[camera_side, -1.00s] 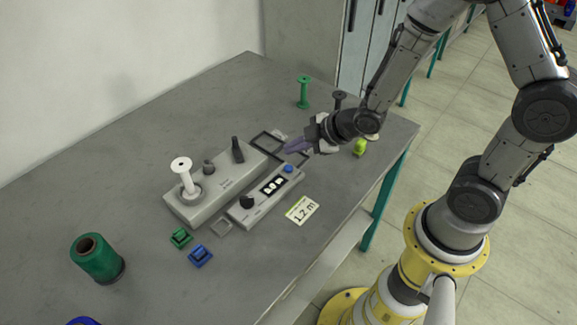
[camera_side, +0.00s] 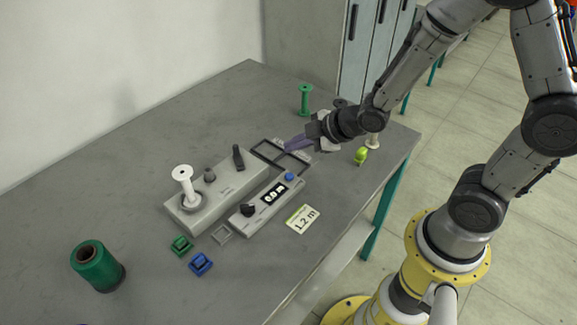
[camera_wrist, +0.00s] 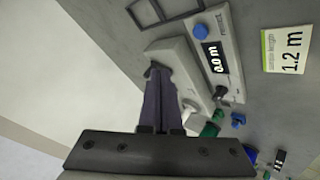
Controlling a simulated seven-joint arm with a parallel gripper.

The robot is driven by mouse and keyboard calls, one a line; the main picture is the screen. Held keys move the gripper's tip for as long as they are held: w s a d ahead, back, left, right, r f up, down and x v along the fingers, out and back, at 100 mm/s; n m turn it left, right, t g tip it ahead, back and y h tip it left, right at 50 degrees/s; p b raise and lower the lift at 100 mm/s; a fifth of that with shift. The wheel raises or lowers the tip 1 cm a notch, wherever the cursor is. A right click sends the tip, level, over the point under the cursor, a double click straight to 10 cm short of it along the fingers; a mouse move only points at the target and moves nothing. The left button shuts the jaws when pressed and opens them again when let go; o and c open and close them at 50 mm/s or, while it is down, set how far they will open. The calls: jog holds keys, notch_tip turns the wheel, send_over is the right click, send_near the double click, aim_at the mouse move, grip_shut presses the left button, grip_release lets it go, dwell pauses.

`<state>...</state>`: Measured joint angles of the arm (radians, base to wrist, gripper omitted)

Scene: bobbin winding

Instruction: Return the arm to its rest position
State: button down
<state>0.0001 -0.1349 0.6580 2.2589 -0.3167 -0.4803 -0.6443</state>
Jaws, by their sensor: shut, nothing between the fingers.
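My gripper (camera_side: 291,146) is shut and empty, with its purple fingers pressed together. In the side view it is over the back right of the table, by the dark square frames (camera_side: 267,151). The arm reaches in from the right, bent at the elbow. In the wrist view the closed fingers (camera_wrist: 158,72) point toward the winder (camera_wrist: 180,62), overlapping it in the picture. The winder's grey body (camera_side: 215,190) also shows in the side view, with a white bobbin (camera_side: 184,178) upright on its left end. I cannot tell the exact height of the fingertips.
The counter box (camera_side: 267,200) reads 0.0 m, beside a "1.2 m" card (camera_side: 302,219). A green thread spool (camera_side: 97,266), green clip (camera_side: 181,245) and blue clip (camera_side: 201,264) are left. A green bobbin (camera_side: 305,99) and lime object (camera_side: 361,156) stand near the arm.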

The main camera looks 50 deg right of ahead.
jog(key=s+d+r+m+t+h, duration=0.1)
jog(key=s+d+r+m, duration=0.1)
jog(key=r, duration=0.7)
jog(key=s+d+r+m+t+h, duration=0.1)
jog(key=s+r+m, duration=0.1)
jog(key=r, duration=0.7)
jog(key=s+f+m+g, duration=0.2)
jog(key=s+m+g, duration=0.3)
jog(key=s, duration=1.2)
jog(key=shift+s+f+m+g, duration=0.35)
jog(key=shift+m+g, duration=0.05)
jog(key=shift+m, duration=0.8)
